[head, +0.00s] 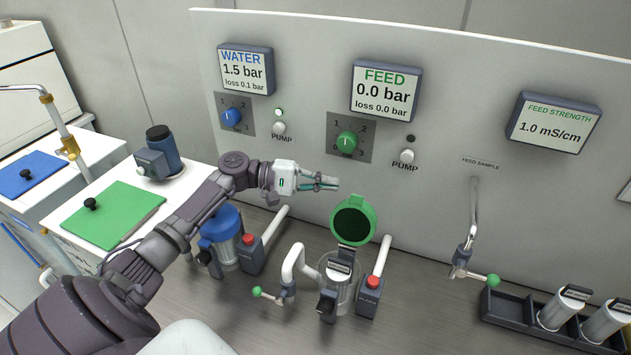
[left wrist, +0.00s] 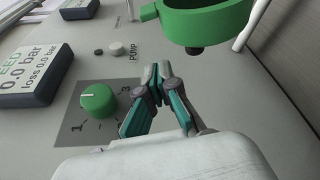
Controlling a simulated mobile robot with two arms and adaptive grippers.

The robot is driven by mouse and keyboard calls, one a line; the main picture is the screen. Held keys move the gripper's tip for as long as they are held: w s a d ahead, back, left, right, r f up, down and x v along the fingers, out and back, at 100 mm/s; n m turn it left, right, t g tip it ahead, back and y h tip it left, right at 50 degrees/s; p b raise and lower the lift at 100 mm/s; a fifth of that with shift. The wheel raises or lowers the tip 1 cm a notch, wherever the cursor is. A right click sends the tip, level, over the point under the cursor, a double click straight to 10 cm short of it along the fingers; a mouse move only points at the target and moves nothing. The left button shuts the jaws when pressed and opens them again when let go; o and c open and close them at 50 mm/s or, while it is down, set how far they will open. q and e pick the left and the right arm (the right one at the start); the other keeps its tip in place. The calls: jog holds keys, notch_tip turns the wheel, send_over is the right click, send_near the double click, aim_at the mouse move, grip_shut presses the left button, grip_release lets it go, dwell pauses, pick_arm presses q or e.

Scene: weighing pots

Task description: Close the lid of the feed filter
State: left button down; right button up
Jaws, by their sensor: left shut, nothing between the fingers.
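The feed filter (head: 338,290) stands on the metal bench with a clear bowl. Its green lid (head: 353,220) is swung up and open, with the dark inside facing me. The lid also shows at the top of the left wrist view (left wrist: 205,22). A cartridge with a label shows in the bowl. My left gripper (head: 334,184) is shut and empty, just above and left of the lid, apart from it in the head view. In the left wrist view its fingertips (left wrist: 158,68) meet in front of the panel, below the lid. My right gripper is not in view.
The panel carries the green FEED knob (head: 347,141), a pump switch (head: 407,155) and the FEED display (head: 386,91). The blue water filter (head: 220,237) stands behind my arm. A red-topped valve (head: 373,282) and a green-knobbed lever (head: 258,292) flank the feed filter. A cartridge rack (head: 508,308) is at right.

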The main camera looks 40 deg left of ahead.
aim_at(344, 202)
pick_arm(q)
jog(key=d+p, duration=0.2)
jog(key=d, duration=0.1)
jog(key=d+p, duration=0.1)
jog(key=p, duration=0.1)
jog(key=shift+d+r, duration=0.35)
jog(key=shift+s+d, duration=0.1)
jog(key=shift+s, duration=0.35)
jog(key=shift+f, duration=0.1)
jog(key=shift+d, duration=0.15)
